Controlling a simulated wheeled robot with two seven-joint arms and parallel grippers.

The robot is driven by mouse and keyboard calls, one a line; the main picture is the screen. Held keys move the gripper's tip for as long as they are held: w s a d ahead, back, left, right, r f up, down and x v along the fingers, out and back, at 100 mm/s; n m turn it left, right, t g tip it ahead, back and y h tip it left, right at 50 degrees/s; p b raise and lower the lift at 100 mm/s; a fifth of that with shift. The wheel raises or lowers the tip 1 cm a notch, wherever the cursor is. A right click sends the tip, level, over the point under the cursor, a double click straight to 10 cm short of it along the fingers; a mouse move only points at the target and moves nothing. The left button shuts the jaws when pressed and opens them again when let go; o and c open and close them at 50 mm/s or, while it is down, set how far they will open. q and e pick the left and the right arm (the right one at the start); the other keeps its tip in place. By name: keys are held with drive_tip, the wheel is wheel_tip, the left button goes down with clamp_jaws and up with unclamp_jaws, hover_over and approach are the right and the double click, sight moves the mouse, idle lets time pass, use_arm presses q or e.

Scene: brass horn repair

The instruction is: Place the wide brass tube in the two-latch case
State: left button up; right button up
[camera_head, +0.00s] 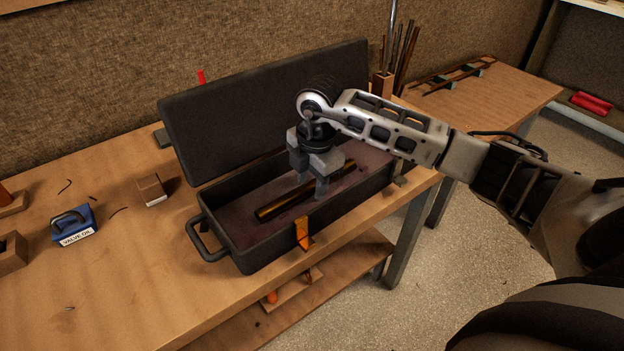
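The wide brass tube (280,206) lies lengthwise inside the open two-latch case (243,258), on its dark reddish lining. The case lid (240,110) stands tilted back behind it. An orange-brown latch (303,234) hangs at the case front, and another latch (400,180) shows near its right end. My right gripper (311,186) points down into the case over the tube's middle. Its fingers are apart, one on the far side of the tube and one on the near side, and they hide part of it. Whether they touch it is unclear. My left gripper is out of view.
A blue valve oil holder (74,226) and a small wooden block (152,189) stand left of the case. Several rods stand in a wooden holder (383,84) behind it. The bench's front left is mostly clear. A lower shelf (330,285) runs beneath.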

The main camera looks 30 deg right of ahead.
drive_tip(key=shift+s, duration=0.1)
drive_tip(key=shift+r, duration=0.1)
wheel_tip(320, 180, up, 12)
drive_tip(key=s, duration=0.1)
idle(0.4)
drive_tip(key=shift+s+d, duration=0.1)
drive_tip(key=shift+s, duration=0.1)
idle(0.3)
